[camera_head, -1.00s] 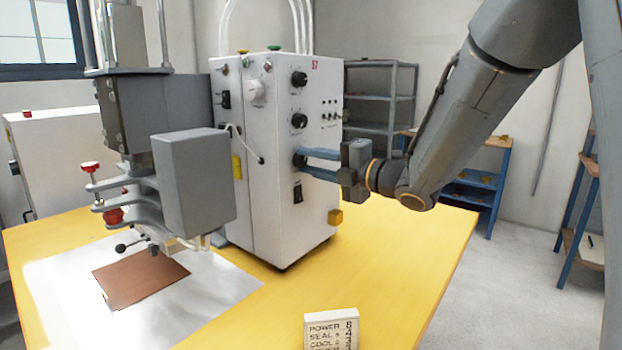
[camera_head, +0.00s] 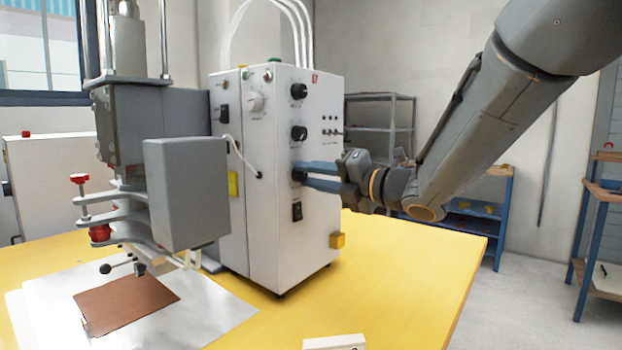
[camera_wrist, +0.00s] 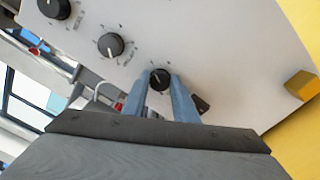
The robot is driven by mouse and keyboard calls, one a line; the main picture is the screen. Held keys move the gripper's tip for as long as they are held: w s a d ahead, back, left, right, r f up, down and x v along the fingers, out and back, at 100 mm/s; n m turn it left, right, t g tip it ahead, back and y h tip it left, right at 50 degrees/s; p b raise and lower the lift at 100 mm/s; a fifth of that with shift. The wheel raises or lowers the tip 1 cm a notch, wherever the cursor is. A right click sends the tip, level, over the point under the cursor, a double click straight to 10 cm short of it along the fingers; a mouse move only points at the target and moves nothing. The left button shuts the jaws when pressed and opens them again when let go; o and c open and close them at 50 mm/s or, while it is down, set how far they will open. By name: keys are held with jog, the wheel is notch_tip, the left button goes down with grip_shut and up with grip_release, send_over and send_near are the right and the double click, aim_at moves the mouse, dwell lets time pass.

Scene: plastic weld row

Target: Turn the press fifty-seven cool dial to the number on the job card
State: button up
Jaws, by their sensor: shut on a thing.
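The press box (camera_head: 320,225) is white, with a red number at its top right and three black dials on its front. The top dial (camera_head: 299,90) and middle dial (camera_head: 299,133) are free. The lowest dial (camera_wrist: 160,79) is between my gripper's blue fingers, which are shut on it. My gripper (camera_head: 302,174) reaches it from the right. The dial shows a pale pointer mark in the wrist view, but its scale and label are too small to read. The job card (camera_head: 334,342) shows only its top edge at the bottom of the head view; its writing is out of view.
A black rocker switch (camera_head: 297,211) is just below the held dial. A yellow block (camera_head: 337,240) sticks out at the box's lower right. The grey press head (camera_head: 185,195) stands left, over a brown sheet (camera_head: 125,303). The yellow table (camera_head: 410,260) is clear at right.

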jog(key=shift+f, duration=0.1)
jog(key=o, duration=1)
jog(key=shift+o, duration=0.2)
jog(key=shift+s, duration=0.1)
jog(key=v, duration=0.7)
jog(key=shift+s+d, duration=0.25)
jog(key=shift+d, duration=0.05)
